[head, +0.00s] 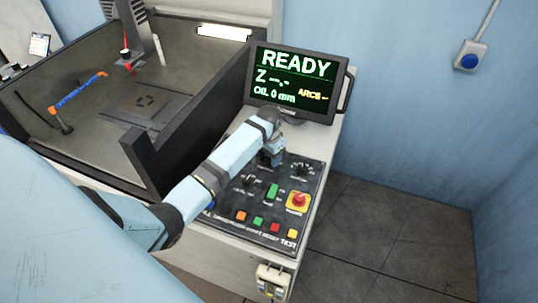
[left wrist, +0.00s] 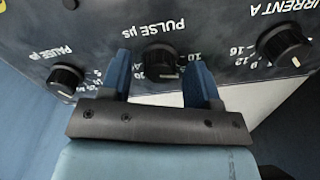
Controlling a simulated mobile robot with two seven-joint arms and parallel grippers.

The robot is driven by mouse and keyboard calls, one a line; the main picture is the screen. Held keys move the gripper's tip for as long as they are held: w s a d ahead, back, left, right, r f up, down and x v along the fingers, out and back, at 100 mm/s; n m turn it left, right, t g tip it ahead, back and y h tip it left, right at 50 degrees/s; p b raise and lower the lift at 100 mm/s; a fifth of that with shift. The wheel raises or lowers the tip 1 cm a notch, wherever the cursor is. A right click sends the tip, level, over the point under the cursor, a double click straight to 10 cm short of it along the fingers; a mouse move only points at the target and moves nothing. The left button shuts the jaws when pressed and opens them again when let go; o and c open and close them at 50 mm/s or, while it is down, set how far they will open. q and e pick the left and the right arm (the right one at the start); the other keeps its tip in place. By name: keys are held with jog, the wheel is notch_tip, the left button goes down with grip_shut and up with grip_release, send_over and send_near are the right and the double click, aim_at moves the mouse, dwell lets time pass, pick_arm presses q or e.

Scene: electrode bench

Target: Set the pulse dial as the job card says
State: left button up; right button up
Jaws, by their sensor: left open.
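The pulse dial (left wrist: 160,60) is a black round knob under the label "PULSE µs", which reads upside down in the left wrist view. A pale mark shows on its face, but I cannot tell exactly which number it points to. My left gripper (left wrist: 160,66) is open, with one blue finger on each side of the dial; I cannot tell whether they touch it. In the head view my left gripper (head: 272,155) is over the upper part of the control panel (head: 228,221) and hides the dial. My right gripper is not in view.
The pause dial (left wrist: 65,79) and current dial (left wrist: 285,46) flank it. The panel has a red emergency button (head: 299,200), a green switch (head: 272,191) and several coloured buttons. The screen (head: 291,77) reads READY. A small card (head: 40,44), unreadable, is at upper left.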

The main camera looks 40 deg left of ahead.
pick_arm(q)
jog(key=shift+c, duration=0.9)
jog(key=c, duration=0.7)
jog(key=shift+c, duration=0.2)
